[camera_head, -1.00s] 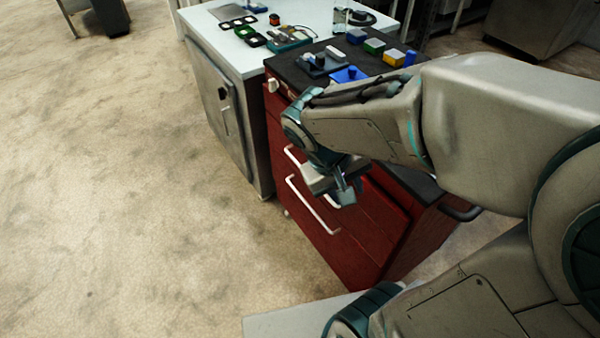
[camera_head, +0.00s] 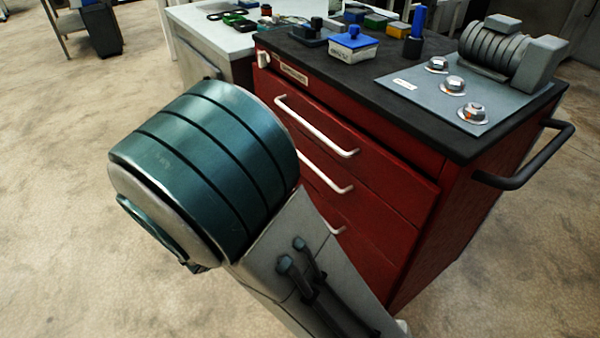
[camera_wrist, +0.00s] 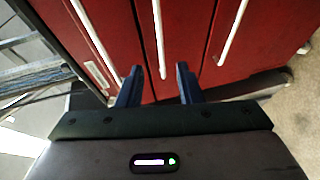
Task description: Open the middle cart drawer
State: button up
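The red cart (camera_head: 425,262) has several drawers with white bar handles. The middle drawer (camera_head: 378,197) looks shut, and its handle (camera_head: 328,174) is partly hidden by my arm in the head view. In the wrist view my gripper (camera_wrist: 158,84) is open, its two dark fingers apart. The middle handle (camera_wrist: 158,35) runs lengthwise into the gap between the fingertips. The upper handle (camera_wrist: 92,38) lies left of the fingers and the lower handle (camera_wrist: 232,35) right of them. I cannot tell whether the fingers reach around the handle. My gripper is hidden in the head view.
The cart's black top (camera_head: 400,110) carries a grey plate (camera_head: 432,88) with round fittings, a roller unit (camera_head: 500,48) and small blocks. A black side handle (camera_head: 535,165) sticks out at the right. A white table (camera_head: 190,22) adjoins behind.

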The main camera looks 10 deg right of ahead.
jog(key=b+x, duration=0.2)
jog(key=x, duration=1.1)
jog(key=shift+d, duration=0.25)
jog(key=shift+w+f, duration=0.1)
jog(key=shift+f, duration=0.05)
grip_shut()
